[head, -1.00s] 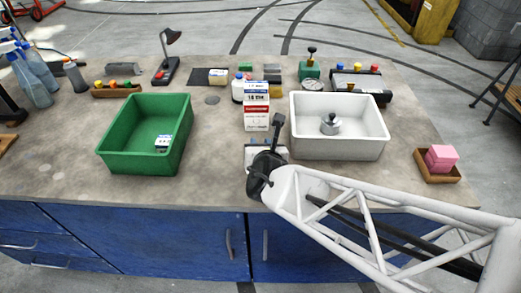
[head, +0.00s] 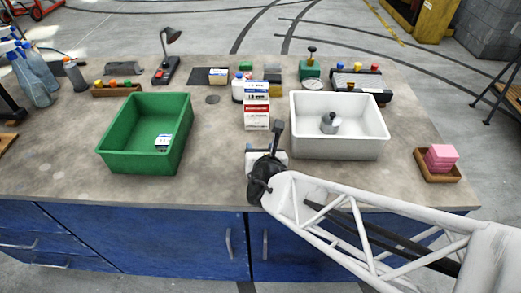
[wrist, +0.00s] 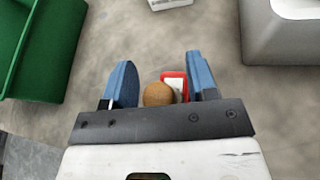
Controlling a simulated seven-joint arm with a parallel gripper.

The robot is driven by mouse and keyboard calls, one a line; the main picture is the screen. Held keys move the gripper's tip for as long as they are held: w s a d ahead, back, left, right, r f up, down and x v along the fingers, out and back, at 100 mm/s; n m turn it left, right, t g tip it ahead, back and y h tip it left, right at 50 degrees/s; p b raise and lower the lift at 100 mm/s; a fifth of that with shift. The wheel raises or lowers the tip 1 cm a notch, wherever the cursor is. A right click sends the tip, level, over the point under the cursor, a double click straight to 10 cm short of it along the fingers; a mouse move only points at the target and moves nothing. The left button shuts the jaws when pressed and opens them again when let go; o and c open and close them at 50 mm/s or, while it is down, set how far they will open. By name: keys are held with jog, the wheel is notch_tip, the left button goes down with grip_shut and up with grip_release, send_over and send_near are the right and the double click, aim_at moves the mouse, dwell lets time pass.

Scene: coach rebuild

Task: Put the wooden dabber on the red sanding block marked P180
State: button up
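The wooden dabber shows in the wrist view as a round brown knob (wrist: 158,95); its lower part is hidden. A red block with a white label (wrist: 173,79) shows just behind the knob, partly covered by it; its marking is not readable. I cannot tell whether the dabber touches it. My gripper (wrist: 160,82) has its blue fingers apart, one on each side of the knob, with gaps showing. In the head view my gripper (head: 262,180) is low over the bench's front edge, and the arm hides the dabber and red block.
A green bin (head: 115,153) stands left with a small labelled block inside. A white bin (head: 335,149) holding a metal weight-like object is right of my gripper. A stack of labelled boxes (head: 257,116) stands behind it. A wooden tray (head: 438,176) with pink blocks is at far right.

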jog(key=shift+r, duration=0.15)
jog(key=v, duration=1.2)
jog(key=shift+r, duration=0.1)
jog(key=shift+d, duration=0.1)
dwell(0.8)
jog(key=w+d+r+m+g+h, duration=0.1)
jog(key=d+r+m+h, duration=0.15)
jog(key=d+m, duration=0.4)
jog(key=w+d+r+m+g+h, duration=0.1)
jog(key=d+r+m+h, duration=0.1)
jog(key=d+m+h, duration=0.4)
jog(key=s+d+r+m+g+y, duration=0.2)
jog(key=s+r+m+g, duration=0.1)
jog(key=m, duration=0.9)
jog(key=s+d+r+m+g+y, duration=0.2)
jog(key=m+g, duration=0.3)
jog(key=m, duration=0.7)
jog(key=shift+s+d+r+g+y, duration=0.4)
jog(key=shift+s+r+y, duration=0.15)
jog(key=shift+y, duration=0.3)
